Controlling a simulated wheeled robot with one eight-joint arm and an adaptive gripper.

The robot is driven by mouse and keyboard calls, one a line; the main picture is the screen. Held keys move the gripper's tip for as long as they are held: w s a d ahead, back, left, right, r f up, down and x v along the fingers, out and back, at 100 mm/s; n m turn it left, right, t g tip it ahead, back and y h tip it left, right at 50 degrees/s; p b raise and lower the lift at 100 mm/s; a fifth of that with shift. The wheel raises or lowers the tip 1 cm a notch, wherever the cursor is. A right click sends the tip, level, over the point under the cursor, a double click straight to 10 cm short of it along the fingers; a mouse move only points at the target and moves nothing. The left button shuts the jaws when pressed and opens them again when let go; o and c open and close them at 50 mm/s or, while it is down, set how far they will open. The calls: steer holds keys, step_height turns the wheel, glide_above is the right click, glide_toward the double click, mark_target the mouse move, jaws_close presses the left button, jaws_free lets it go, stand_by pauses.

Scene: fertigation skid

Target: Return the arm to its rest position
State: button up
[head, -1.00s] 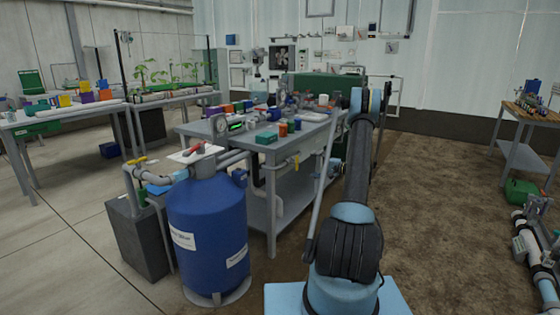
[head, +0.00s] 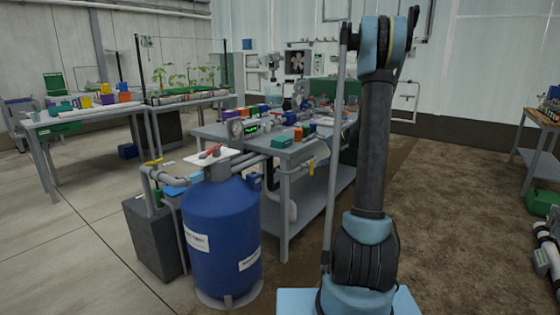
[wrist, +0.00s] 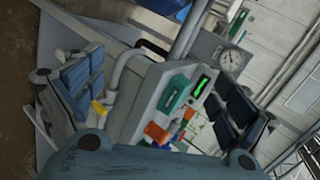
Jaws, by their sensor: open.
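My arm (head: 372,150) stands nearly upright in the right half of the head view, its elbow high near the top edge. My gripper is not visible in the head view. In the wrist view my gripper (wrist: 160,95) is open, with one blue-padded finger at the left and the other at the right. Nothing is held between the fingers. Behind the gap, the grey workbench top shows tilted, with a green box, an orange item, a lit green display and a round gauge (wrist: 231,61).
A blue tank (head: 222,238) with pipes and a red-handled valve stands left of my arm. The grey workbench (head: 285,150) with many small items is behind it. Another table (head: 75,115) is at the far left, a wooden-topped bench (head: 541,117) at the right.

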steer(key=s+a+r+n+g+h, duration=0.1)
steer(key=s+a+h, duration=0.1)
steer(key=s, duration=1)
steer(key=s+a+r+n+g+h, duration=0.1)
steer(key=s+r+h, duration=0.1)
steer(key=s, duration=1.1)
steer(key=s+d+f+n+h, duration=0.1)
steer(key=s+d+f+h, duration=0.2)
steer(key=s, duration=0.9)
steer(key=s+d+f+n+g+h, duration=0.1)
steer(key=s+d+f+h, duration=0.2)
steer(key=s+f, duration=0.4)
steer(key=s, duration=0.5)
steer(key=shift+s+d+f+n, duration=0.15)
steer(key=shift+s+n, duration=0.15)
steer(key=shift+w+f, duration=0.2)
steer(key=shift+w, duration=0.25)
steer(key=shift+c, duration=0.6)
